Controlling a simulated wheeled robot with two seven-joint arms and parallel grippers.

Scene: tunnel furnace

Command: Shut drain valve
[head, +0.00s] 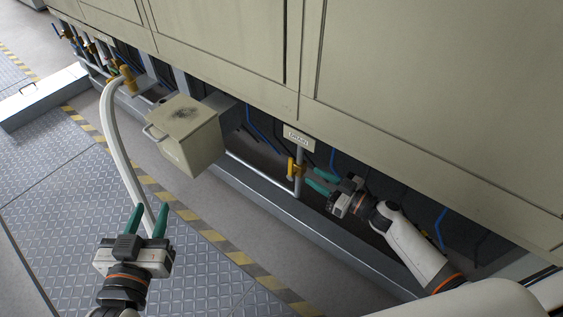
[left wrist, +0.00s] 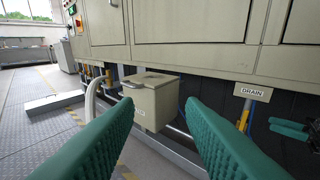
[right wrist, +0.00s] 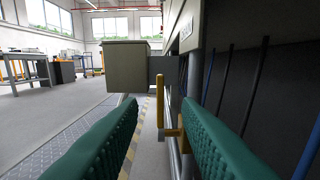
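The drain valve (head: 292,168) has a yellow handle and sits on a grey vertical pipe below a sign (head: 298,138), which reads DRAIN in the left wrist view (left wrist: 253,92). In the right wrist view the yellow valve (right wrist: 173,132) shows between the fingers, ahead of them, its long handle standing upright. My right gripper (head: 311,178) is open and empty, just right of the valve, with its green fingers pointing at it; I see no contact. My left gripper (head: 150,212) is open and empty over the floor at lower left, well away from the valve.
A beige box (head: 183,135) with a handle juts from the furnace left of the valve. A white hose (head: 120,150) hangs down behind my left gripper. A metal ledge (head: 260,190) runs along the furnace base. Blue pipes (head: 262,130) lie behind. The walkway (head: 60,190) is clear.

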